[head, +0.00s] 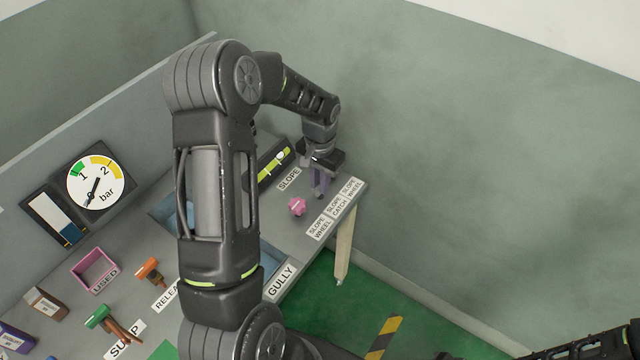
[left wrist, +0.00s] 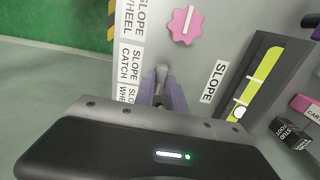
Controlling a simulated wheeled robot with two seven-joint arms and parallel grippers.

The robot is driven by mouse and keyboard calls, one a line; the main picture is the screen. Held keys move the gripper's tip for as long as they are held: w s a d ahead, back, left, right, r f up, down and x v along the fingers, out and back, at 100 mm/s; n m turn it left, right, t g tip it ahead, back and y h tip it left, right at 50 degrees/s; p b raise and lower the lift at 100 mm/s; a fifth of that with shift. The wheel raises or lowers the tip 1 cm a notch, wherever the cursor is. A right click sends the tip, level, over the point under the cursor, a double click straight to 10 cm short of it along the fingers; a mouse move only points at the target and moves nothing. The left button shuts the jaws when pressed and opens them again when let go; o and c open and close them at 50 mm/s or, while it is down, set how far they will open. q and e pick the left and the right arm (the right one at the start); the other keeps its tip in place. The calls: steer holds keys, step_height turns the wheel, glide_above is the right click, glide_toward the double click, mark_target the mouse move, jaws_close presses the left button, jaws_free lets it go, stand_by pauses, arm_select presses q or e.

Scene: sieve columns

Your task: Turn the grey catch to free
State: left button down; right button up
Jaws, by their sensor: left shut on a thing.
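My left gripper (head: 320,183) points down at the far right end of the bench. Its purple fingers also show in the left wrist view (left wrist: 161,92). They are shut on the grey catch (left wrist: 161,74), a small grey piece whose rounded end shows between them. The fingers and the gripper body hide the rest of the catch, so its exact turn is hard to tell. The label SLOPE CATCH (left wrist: 130,64) lies beside it. In the head view the catch is hidden by the fingers. My right gripper is not in view.
A pink knob (head: 297,206) stands close to the left gripper and shows in the left wrist view (left wrist: 185,24). A yellow-green level (head: 274,165) lies behind it. A dial (head: 95,180), a pink USED holder (head: 95,270) and an orange handle (head: 150,271) are further left.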

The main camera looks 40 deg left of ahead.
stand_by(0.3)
arm_select(q)
steer(key=c, duration=1.4)
jaws_free()
step_height(320, 180, up, 8)
steer(key=shift+f, duration=0.1)
steer(key=shift+w, duration=0.15)
